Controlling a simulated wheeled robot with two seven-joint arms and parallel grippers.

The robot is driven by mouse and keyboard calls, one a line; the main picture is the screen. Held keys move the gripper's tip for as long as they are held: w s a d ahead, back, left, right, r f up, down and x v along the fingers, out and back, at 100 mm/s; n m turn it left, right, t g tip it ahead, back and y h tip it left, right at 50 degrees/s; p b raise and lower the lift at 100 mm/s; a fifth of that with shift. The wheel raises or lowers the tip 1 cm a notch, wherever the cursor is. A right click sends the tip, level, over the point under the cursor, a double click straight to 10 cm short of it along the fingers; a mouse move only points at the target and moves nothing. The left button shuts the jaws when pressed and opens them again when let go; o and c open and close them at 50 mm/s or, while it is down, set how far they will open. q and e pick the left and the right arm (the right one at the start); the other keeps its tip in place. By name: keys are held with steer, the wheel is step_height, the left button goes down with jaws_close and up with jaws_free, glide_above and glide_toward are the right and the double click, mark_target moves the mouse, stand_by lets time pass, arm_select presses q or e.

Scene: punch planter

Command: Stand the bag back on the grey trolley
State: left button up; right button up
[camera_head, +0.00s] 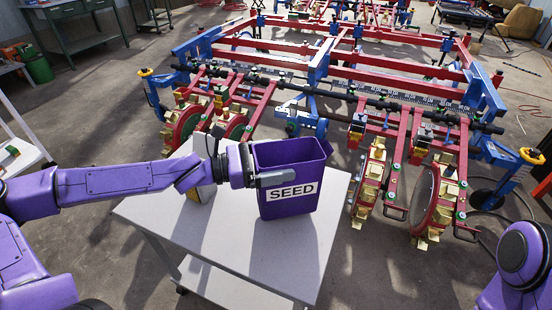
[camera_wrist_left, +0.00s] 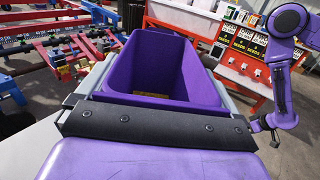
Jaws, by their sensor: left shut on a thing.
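A purple open-topped bin (camera_head: 290,208) with a white SEED label is over the grey trolley (camera_head: 333,190); I cannot tell whether its base touches the top. My left gripper (camera_head: 268,179) comes in from the left and is shut on the bin near its rim. A pale and yellow thing, perhaps the bag (camera_head: 203,192), is on the trolley behind my left wrist, mostly hidden. My right gripper (camera_wrist_left: 264,126) shows small and unclear in the left wrist view.
A red and blue planter frame (camera_head: 345,75) with row units stands close behind the trolley. A red and white rack (camera_wrist_left: 240,45) with seed packets shows in the left wrist view. A green workbench (camera_head: 75,15) is at the back left. The trolley's front top is clear.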

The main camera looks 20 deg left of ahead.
arm_select(q)
steer(key=shift+f, duration=0.45)
arm_select(e)
steer(key=shift+f, duration=0.55)
arm_select(q)
steer(key=shift+f+b, duration=0.65)
steer(key=shift+b, duration=0.1)
arm_select(e)
steer(key=shift+f, duration=0.6)
arm_select(q)
steer(key=o, duration=1.7)
steer(key=a+p, duration=0.1)
steer(key=p, duration=0.1)
steer(key=s+a+r+p, duration=0.1)
steer(key=p, duration=0.1)
steer(key=s+a+p, duration=0.1)
steer(key=shift+a+r+p, duration=0.2)
steer(key=shift+a+p, duration=0.1)
steer(key=shift+p, duration=0.1)
steer(key=f+p+v, duration=0.1)
steer(key=p+v, duration=0.4)
steer(key=v, duration=0.1)
steer(key=shift+s+f, duration=0.15)
steer(key=shift+s, duration=0.1)
arm_select(e)
step_height(320, 180, up, 11)
